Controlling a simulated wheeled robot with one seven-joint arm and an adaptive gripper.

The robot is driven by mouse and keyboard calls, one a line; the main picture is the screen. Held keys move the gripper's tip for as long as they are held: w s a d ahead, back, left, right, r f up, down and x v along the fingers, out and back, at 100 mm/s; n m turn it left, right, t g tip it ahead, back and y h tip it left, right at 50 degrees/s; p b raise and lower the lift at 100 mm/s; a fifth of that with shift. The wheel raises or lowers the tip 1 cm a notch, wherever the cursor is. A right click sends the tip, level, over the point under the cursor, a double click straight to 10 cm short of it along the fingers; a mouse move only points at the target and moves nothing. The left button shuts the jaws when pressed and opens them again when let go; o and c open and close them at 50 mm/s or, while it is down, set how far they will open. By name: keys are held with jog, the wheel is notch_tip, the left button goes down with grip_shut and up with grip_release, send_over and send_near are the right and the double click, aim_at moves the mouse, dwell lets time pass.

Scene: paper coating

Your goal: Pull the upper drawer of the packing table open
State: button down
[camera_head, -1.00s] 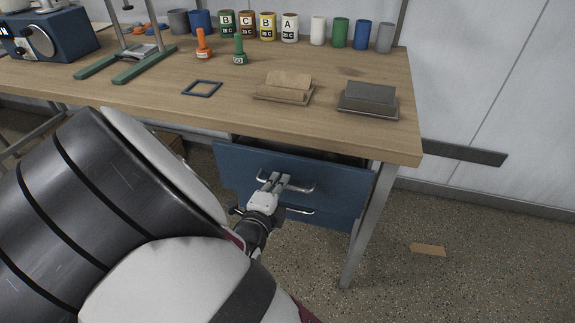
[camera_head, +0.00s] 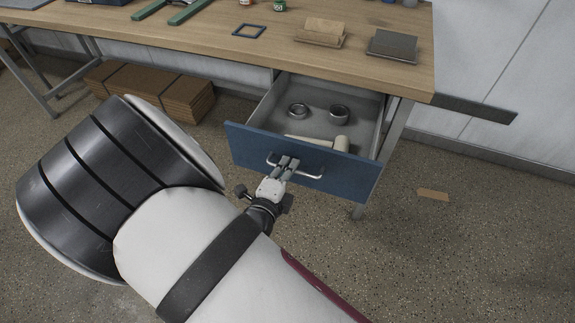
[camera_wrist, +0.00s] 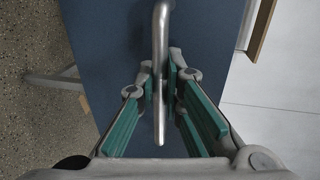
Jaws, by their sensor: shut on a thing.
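The blue upper drawer (camera_head: 245,146) of the packing table (camera_head: 190,40) stands well open toward me in the head view. Its silver bar handle (camera_head: 310,175) runs across the front. My gripper (camera_head: 287,163) is shut on this handle. In the wrist view, my gripper's fingers (camera_wrist: 160,80) stand on either side of the handle (camera_wrist: 161,25), against the blue drawer front (camera_wrist: 105,40). Inside the drawer are two grey rings (camera_head: 298,111) and a pale object with a thick end (camera_head: 341,143). The lower drawer is hidden behind the open one.
On the tabletop are a dark square frame (camera_head: 249,31), a tan block (camera_head: 322,30) and a grey block (camera_head: 393,44). Flat cardboard bundles (camera_head: 150,92) lie under the table at left. A cardboard piece (camera_head: 433,194) lies on the floor at right. Floor right of the drawer is mostly clear.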

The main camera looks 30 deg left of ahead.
jog(key=shift+s+d, duration=0.1)
jog(key=shift+s, duration=0.35)
jog(key=c, duration=1.7)
grip_release()
